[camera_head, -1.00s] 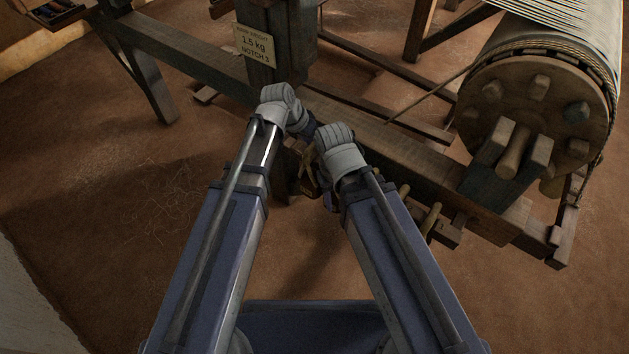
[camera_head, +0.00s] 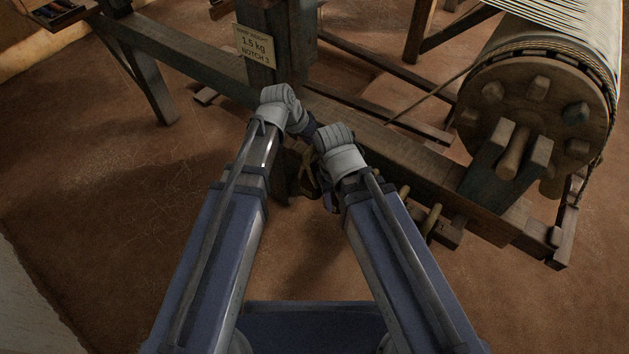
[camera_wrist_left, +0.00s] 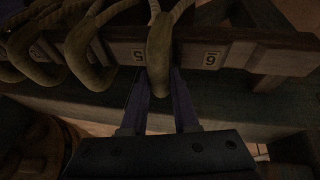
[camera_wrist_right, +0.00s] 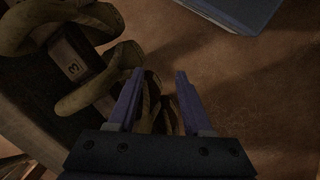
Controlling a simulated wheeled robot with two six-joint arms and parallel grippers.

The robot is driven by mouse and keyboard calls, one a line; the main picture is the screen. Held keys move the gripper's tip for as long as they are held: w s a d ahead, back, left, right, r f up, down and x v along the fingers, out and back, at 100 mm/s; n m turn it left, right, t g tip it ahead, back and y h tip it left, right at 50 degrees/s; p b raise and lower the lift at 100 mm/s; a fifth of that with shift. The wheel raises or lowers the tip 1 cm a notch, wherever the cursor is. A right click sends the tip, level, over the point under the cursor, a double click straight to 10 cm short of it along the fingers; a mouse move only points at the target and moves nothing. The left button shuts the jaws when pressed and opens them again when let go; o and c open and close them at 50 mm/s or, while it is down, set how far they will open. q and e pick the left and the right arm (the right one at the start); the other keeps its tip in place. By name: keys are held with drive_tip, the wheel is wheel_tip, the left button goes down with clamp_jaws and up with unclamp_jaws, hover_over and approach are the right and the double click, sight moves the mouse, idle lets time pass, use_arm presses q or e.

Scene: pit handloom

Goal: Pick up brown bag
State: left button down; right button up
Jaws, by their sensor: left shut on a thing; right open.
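My left gripper (camera_wrist_left: 160,78) is shut on a thick olive-brown loop (camera_wrist_left: 159,45), which hangs over a wooden rail (camera_wrist_left: 125,50) between the number plates 5 and 6. I cannot tell whether this loop is part of the brown bag. A dark brown shape (camera_head: 286,180) hangs below my wrists in the head view, partly hidden; its kind is unclear. My right gripper (camera_wrist_right: 160,75) is open, with brown looped forms (camera_wrist_right: 153,100) behind and between its fingers. In the head view both grippers' fingertips are hidden by my arms.
More olive-brown loops (camera_wrist_left: 85,45) hang on the rail to the left of the held one. A loom beam (camera_head: 400,150) lies just beyond my wrists, with a large wooden roller (camera_head: 535,105) at right. A post carries a weight sign (camera_head: 254,46). Open floor (camera_head: 110,220) lies at left.

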idle(0.8)
use_arm(q)
drive_tip(key=shift+r+p, duration=1.95)
drive_tip(key=shift+s+a+f, duration=0.2)
drive_tip(key=shift+s+a, duration=0.05)
drive_tip(key=shift+a, duration=0.15)
drive_tip(key=s+a, duration=0.4)
drive_tip(key=a, duration=0.3)
drive_tip(key=s+a, duration=0.4)
drive_tip(key=a, duration=0.4)
use_arm(e)
wheel_tip(320, 180, up, 4)
drive_tip(key=shift+f, duration=0.25)
